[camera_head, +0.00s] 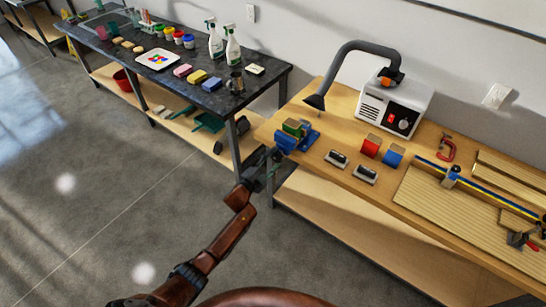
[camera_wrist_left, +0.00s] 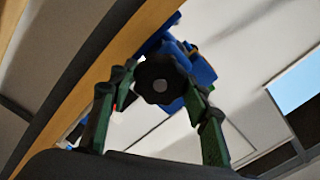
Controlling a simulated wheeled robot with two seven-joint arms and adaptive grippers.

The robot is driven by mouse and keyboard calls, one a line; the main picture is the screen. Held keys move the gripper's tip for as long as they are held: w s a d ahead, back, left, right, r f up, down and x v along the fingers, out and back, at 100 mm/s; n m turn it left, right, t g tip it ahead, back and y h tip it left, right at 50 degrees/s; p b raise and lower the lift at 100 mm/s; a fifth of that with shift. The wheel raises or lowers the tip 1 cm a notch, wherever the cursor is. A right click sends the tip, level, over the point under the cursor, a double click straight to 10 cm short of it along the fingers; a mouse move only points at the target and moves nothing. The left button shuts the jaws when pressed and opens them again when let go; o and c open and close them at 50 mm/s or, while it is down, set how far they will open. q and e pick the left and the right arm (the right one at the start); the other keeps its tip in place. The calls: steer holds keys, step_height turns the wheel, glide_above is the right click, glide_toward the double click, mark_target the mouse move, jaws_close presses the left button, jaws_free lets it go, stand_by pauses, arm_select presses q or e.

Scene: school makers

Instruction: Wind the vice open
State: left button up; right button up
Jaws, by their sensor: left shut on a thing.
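The blue vice (camera_head: 297,138) stands at the left end of the wooden workbench, with a green and tan piece (camera_head: 292,127) at its top, apparently between the jaws. In the left wrist view the blue vice body (camera_wrist_left: 197,66) shows behind a round, lobed black knob (camera_wrist_left: 153,88). My left gripper (camera_head: 270,156) reaches up to the vice's near side at the bench edge. In the left wrist view, its two green-and-black fingers (camera_wrist_left: 160,84) are on either side of the knob, shut on it. The jaw gap is too small to judge. My right gripper is not in view.
On the workbench (camera_head: 330,178) are a fume extractor (camera_head: 395,105) with a hose, red (camera_head: 371,146) and blue (camera_head: 392,156) blocks, and two small dark-topped items. A dark table (camera_head: 215,92) with bottles and sponges stands left. The floor before the benches is clear.

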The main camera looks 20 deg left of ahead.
arm_select(q)
steer(key=n+p, duration=0.1)
steer(key=n, duration=0.2)
steer(key=r+n+p, duration=0.1)
steer(key=n, duration=0.2)
steer(key=shift+w+n, duration=0.2)
steer(key=shift+n, duration=0.1)
steer(key=n, duration=0.5)
steer(key=shift+p, duration=0.35)
steer(key=shift+c, duration=0.2)
steer(key=n, duration=0.5)
steer(key=shift+a+n, duration=0.2)
steer(key=shift+n, duration=0.2)
steer(key=n, duration=0.3)
steer(key=shift+b, duration=0.35)
steer(key=shift+f+n, duration=0.1)
steer(key=shift+n, duration=1.2)
